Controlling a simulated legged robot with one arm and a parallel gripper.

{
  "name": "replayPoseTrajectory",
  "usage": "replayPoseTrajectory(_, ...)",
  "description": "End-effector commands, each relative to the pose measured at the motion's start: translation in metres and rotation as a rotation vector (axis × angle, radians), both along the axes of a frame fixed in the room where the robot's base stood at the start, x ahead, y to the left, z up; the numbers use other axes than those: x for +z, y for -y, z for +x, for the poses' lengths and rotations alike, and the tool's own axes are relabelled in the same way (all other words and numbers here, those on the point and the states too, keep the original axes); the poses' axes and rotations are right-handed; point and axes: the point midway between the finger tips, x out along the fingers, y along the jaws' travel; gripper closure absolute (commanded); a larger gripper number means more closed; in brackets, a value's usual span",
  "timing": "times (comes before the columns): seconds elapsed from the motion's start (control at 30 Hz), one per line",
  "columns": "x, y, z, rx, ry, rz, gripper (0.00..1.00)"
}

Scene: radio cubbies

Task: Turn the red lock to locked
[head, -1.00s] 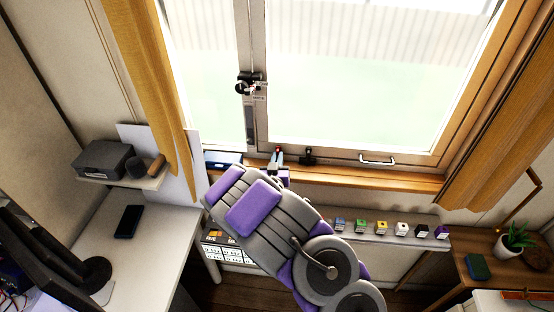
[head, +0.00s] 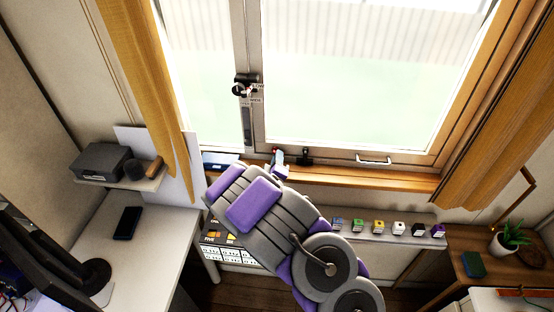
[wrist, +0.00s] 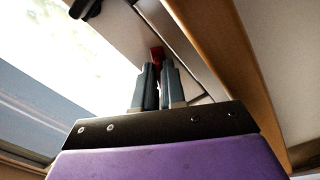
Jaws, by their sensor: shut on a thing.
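The red lock (wrist: 157,54) shows in the wrist view as a small red piece at the tips of my gripper (wrist: 160,72). The two grey fingers are close together on it. In the head view my gripper (head: 278,158) is at the bottom of the window frame, just above the wooden sill, with a trace of the red lock (head: 275,152) at its tips. Most of the lock is hidden by the fingers, so I cannot tell its angle.
A black latch (head: 304,156) sits on the frame just right of my gripper, and a metal handle (head: 373,160) is farther right. A black lock fitting (head: 245,86) is higher on the window's upright. Small coloured boxes (head: 378,226) line the shelf below.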

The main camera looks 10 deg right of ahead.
Motion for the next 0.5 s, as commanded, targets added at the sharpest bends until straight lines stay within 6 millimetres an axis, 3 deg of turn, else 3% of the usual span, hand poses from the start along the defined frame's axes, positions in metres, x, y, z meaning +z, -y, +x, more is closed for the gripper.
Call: replayPoseTrajectory(0.5,0.0024,-0.0022,0.0003,0.009,-0.129,-0.391,1.0)
